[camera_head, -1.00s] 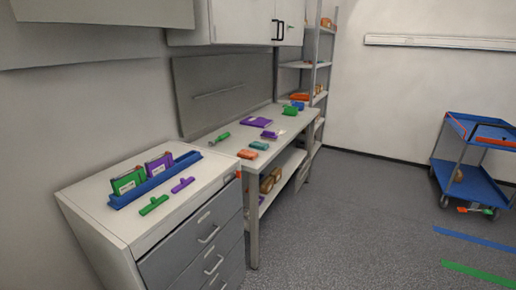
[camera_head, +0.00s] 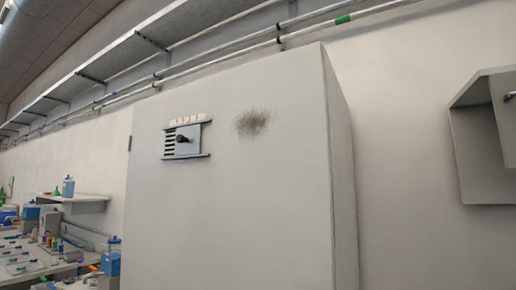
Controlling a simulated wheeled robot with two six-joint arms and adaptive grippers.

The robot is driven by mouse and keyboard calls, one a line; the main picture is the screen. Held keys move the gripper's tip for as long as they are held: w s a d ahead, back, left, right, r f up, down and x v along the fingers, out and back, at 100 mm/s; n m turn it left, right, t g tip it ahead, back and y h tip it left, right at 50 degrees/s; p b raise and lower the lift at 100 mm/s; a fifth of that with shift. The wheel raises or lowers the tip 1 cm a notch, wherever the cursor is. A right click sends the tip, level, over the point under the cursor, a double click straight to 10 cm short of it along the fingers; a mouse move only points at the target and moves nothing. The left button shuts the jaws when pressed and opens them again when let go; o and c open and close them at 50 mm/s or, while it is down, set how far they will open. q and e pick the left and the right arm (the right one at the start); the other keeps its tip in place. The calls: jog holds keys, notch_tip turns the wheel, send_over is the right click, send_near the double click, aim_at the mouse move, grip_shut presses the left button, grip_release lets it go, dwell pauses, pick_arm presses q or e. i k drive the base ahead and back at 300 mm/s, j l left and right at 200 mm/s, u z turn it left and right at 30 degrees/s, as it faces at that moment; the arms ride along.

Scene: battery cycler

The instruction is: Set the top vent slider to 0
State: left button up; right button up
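The top vent slider (camera_head: 183,140) is a grey plate with a dark knob, set on the front of a tall pale cabinet (camera_head: 240,210). It runs between two dark horizontal rails. Dark vent slots (camera_head: 168,144) show to the left of the plate. A strip of small white labels (camera_head: 187,119) sits above the upper rail; their markings are too small to read. The plate covers the middle and right part of the vent. Neither of my grippers shows in the view.
A dark smudge (camera_head: 253,123) marks the cabinet front right of the vent. A bench (camera_head: 40,268) with bottles and small items stands at the left, below a wall shelf (camera_head: 75,198). Pipes (camera_head: 220,62) run above the cabinet. An open wall box (camera_head: 485,140) hangs at the right.

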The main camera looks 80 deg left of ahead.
aim_at(188, 140)
jog(key=u, duration=3.2)
